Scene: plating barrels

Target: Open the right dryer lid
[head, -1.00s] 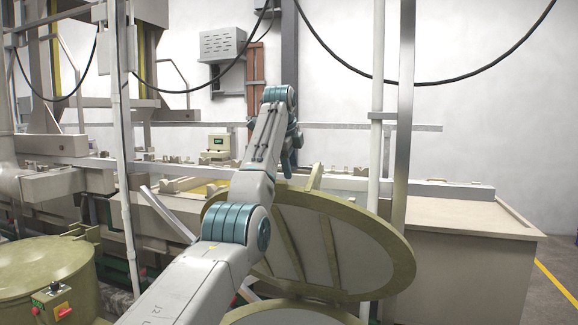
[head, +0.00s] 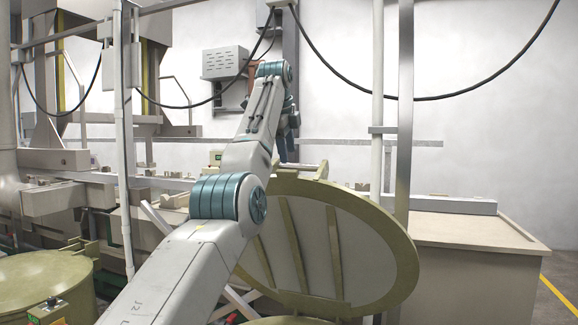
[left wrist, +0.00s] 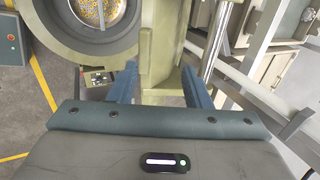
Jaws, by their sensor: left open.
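The right dryer lid (head: 350,250) is a large round disc with an olive rim and a pale ribbed underside. It stands tilted up steeply above its dryer, whose rim (head: 290,321) barely shows at the bottom of the head view. My left arm crosses in front of the lid's left part. My left gripper (head: 284,150) is small and partly hidden beyond the lid's top edge. In the left wrist view its two blue fingers (left wrist: 160,88) are apart, with an olive part of the lid assembly between them; contact is unclear. The open drum (left wrist: 100,12) holds yellowish bits. My right gripper is not in view.
The left dryer (head: 45,285) is covered, with a control box (head: 45,309) beside it. Upright posts (head: 403,120) stand close behind the lid. A beige tank (head: 465,235) is at the right. Open floor shows at the far right.

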